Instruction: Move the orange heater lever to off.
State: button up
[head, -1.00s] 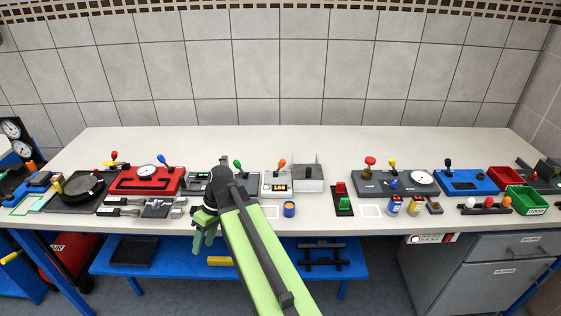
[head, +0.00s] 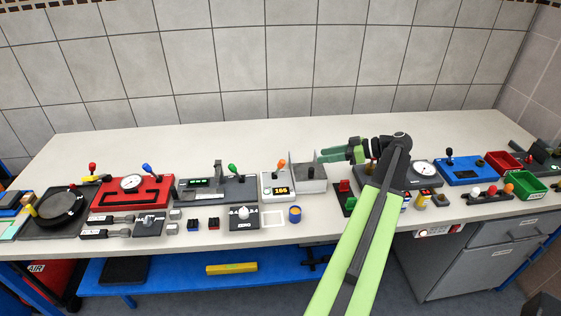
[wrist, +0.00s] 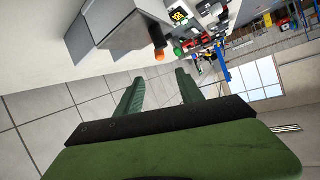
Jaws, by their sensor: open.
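The orange heater lever (head: 281,164) stands upright on a small light-grey unit (head: 268,192) with a yellow-lit display (head: 281,190). In the wrist view the orange knob (wrist: 159,55) shows just beyond my fingertips, with the display (wrist: 179,15) above it. My gripper (head: 321,156) is open and empty. It is to the right of the lever, above the grey metal box, and its fingers point left toward the lever. In the wrist view the two green fingers (wrist: 159,76) are spread and apart from the knob.
The open grey metal box (head: 310,180) stands right beside the heater unit. A green lever (head: 232,169) is on the dark unit to its left. The bench behind the units is clear.

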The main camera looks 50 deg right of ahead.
aim_at(283, 160)
jog(key=b+x, duration=0.6)
jog(key=x, duration=1)
jog(key=shift+w+a+f, duration=0.1)
jog(key=shift+w+f, duration=0.05)
jog(key=shift+w+a, duration=0.2)
jog(key=shift+w, duration=0.15)
jog(key=shift+c, duration=0.2)
grip_shut()
